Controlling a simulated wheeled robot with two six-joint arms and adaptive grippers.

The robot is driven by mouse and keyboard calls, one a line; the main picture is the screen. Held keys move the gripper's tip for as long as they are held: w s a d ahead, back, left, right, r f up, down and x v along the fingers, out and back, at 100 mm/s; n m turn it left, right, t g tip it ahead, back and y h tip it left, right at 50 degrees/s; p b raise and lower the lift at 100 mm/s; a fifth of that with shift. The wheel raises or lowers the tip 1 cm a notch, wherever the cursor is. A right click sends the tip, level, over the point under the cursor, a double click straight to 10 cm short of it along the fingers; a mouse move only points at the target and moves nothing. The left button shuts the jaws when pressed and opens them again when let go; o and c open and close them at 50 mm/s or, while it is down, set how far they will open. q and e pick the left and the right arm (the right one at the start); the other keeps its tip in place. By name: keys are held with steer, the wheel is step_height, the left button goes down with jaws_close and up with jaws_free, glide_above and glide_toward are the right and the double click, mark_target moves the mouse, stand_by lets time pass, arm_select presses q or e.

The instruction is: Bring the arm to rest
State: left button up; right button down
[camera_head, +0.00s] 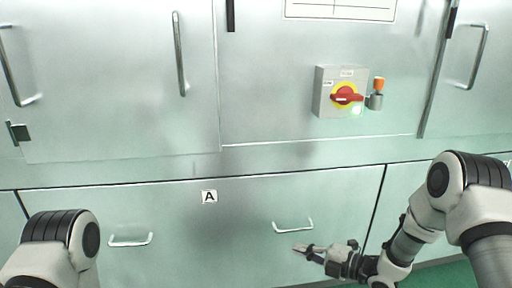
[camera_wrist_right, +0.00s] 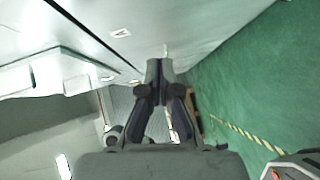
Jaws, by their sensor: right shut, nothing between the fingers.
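My right gripper (camera_head: 300,248) is in the lower right of the head view, in front of the drawer panel marked A and just below its right handle (camera_head: 293,227). Its fingers point left and are shut with nothing between them. In the right wrist view the gripper (camera_wrist_right: 160,66) shows with its fingertips together. I cannot tell from the head view how far it is from the panel. Part of my left arm (camera_head: 60,245) shows at the lower left; its gripper is out of view.
A grey switch box (camera_head: 326,104) with a red rotary knob (camera_head: 346,95) on yellow is on the cabinet front, with an orange-topped part (camera_head: 378,86) beside it. Cabinet doors have long bar handles (camera_head: 179,54). Green floor (camera_wrist_right: 240,90) lies open beside the cabinet, with a striped line.

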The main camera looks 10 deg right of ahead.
steer(key=s+a+f+m+g+h, duration=0.1)
steer(key=s+f+m+g+h, duration=0.4)
steer(key=s+f+m, duration=0.9)
steer(key=s+d+f+m+g+h, duration=0.35)
steer(key=s+m, duration=0.25)
steer(key=s, duration=0.5)
steer(key=s+d+f+m+g+h, duration=0.2)
steer(key=s+d+f+m+h, duration=0.3)
steer(key=s, duration=0.6)
step_height(320, 180, up, 27)
steer(key=m+y+p, duration=0.1)
steer(key=p, duration=2.5)
steer(key=shift+w+a+r+m+p, duration=0.2)
steer(key=shift+w+a+m+p, duration=0.1)
steer(key=shift+w+a, duration=0.1)
